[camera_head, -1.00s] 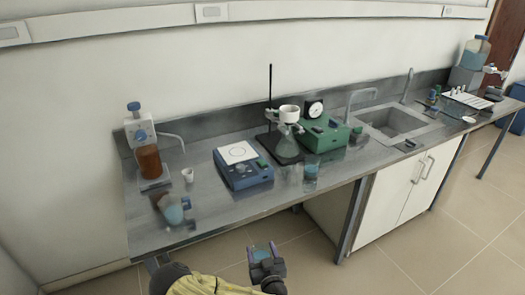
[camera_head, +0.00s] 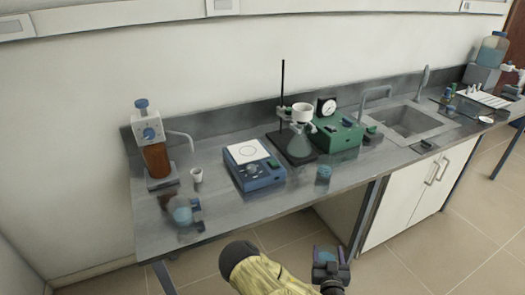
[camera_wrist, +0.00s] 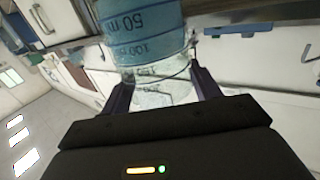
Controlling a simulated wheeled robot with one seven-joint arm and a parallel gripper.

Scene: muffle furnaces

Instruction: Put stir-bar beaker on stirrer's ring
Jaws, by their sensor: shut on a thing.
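The stirrer (camera_head: 262,176) is a blue box on the bench with dials on its front. Its white top plate (camera_head: 240,155) carries a drawn ring and looks bare. My gripper (camera_head: 328,254) is in front of the bench edge, to the right of the stirrer and apart from it. In the wrist view my gripper (camera_wrist: 165,92) is shut on a clear beaker (camera_wrist: 147,45) with volume marks and blue liquid. The beaker's far end is cut off by the frame edge. I cannot make out a stir bar in it.
A small blue-filled vessel (camera_head: 323,173) stands right of the stirrer. Another blurred blue vessel (camera_head: 183,214) is at the front left. A white cup (camera_head: 197,175), a brown bottle (camera_head: 157,160), a stand with a flask (camera_head: 299,143) and a green device (camera_head: 337,135) surround the stirrer.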

